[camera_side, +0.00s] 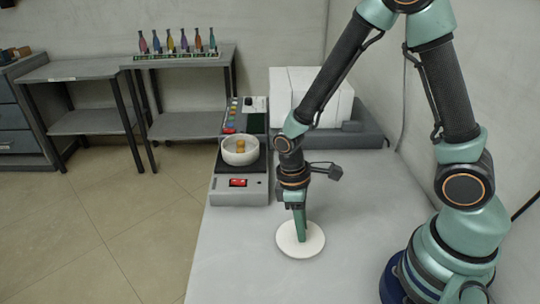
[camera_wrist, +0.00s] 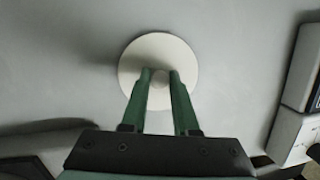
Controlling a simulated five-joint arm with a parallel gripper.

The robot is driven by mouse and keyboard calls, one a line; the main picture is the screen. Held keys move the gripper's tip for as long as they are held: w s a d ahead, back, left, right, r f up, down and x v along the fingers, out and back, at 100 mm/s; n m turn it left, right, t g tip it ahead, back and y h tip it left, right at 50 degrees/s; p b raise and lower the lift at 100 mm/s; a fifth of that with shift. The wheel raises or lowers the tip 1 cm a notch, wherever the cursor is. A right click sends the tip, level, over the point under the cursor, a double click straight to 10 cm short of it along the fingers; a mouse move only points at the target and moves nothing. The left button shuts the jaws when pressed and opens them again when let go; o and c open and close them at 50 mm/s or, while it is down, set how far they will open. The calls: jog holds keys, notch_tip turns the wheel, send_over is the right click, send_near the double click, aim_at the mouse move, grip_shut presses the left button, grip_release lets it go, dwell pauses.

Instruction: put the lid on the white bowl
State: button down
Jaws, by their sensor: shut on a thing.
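The white bowl (camera_side: 240,151) stands upright and uncovered on the grey device at the back left of the table. A brownish thing (camera_side: 240,146) shows inside it. The lid (camera_side: 301,241), a round white disc, is at the table's front, right of the bowl and nearer the camera. My gripper (camera_side: 302,238) points down over the lid's middle. In the wrist view, the green fingers (camera_wrist: 160,75) are shut on the knob at the centre of the lid (camera_wrist: 158,48). I cannot tell whether the lid touches the table.
The grey device (camera_side: 238,197) under the bowl has a red switch and coloured buttons. White blocks (camera_side: 290,95) stand in a dark tray (camera_side: 372,136) behind my arm. Several coloured bottles (camera_side: 184,42) stand on a far side table. The table (camera_side: 240,265) around the lid is clear.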

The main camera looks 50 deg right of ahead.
jog(key=shift+f, duration=0.1)
jog(key=c, duration=0.7)
grip_release()
jog(key=v, duration=1.2)
notch_tip(320, 180, up, 11)
jog(key=m+t, duration=0.6)
jog(key=t, duration=0.1)
send_over(292, 231)
jog(key=d, duration=0.5)
jog(key=shift+s+d+r+m+t, duration=0.2)
jog(key=shift+s+r+m+t, duration=0.15)
jog(key=shift+s+t, duration=0.2)
